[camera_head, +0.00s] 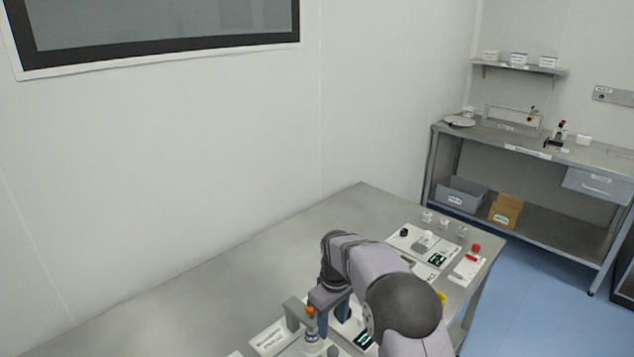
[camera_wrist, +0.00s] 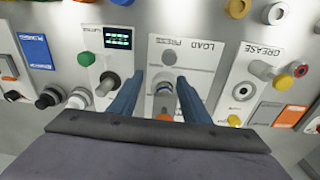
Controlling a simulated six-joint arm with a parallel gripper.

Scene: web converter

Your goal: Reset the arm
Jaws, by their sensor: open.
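My arm reaches down over the steel bench (camera_head: 190,290) in the head view, and its wrist hides part of the bench. My gripper (camera_wrist: 160,76) is open in the wrist view, with its two blue fingers spread apart. It is above a white panel marked LOAD PRESS (camera_wrist: 180,55). A grey metal post on that panel (camera_wrist: 163,97) shows between the fingers. I see no contact with it, but the depth is hard to judge. In the head view the gripper (camera_head: 330,305) is partly hidden near the bottom.
A panel with a green display (camera_wrist: 118,38) and a dark knob is left of the fingers. The GREASE panel (camera_wrist: 262,50) with coloured knobs is to the right. Small white jars (camera_head: 444,224) stand at the bench's far end. The bench's left part is clear.

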